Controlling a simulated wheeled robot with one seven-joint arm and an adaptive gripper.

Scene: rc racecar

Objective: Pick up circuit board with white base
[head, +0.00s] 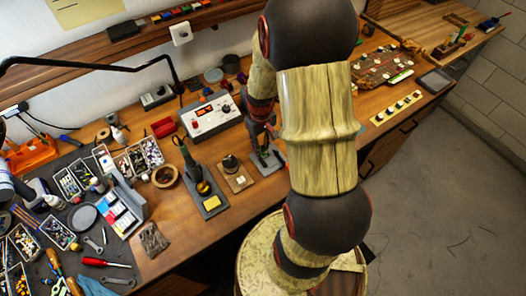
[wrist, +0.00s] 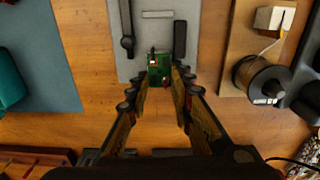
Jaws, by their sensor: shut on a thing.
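A small green circuit board (wrist: 159,67) shows between my fingertips in the wrist view, with small pale and reddish parts on it. My gripper (wrist: 160,78) is shut on the board, one finger at each side. The board is over the near edge of a light grey plate (wrist: 159,35) that carries two dark bars; I cannot tell whether it touches the plate. In the head view the grey plate (head: 272,168) lies on the workbench beneath my gripper (head: 263,142), mostly behind my arm. I cannot make out a white base.
A spool on a wooden block (wrist: 263,82) stands at the right in the wrist view. A soldering iron stand (head: 206,197) and a white control box (head: 211,117) are nearby. Tools and trays crowd the bench's left. Bare wood (wrist: 90,50) lies left of the plate.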

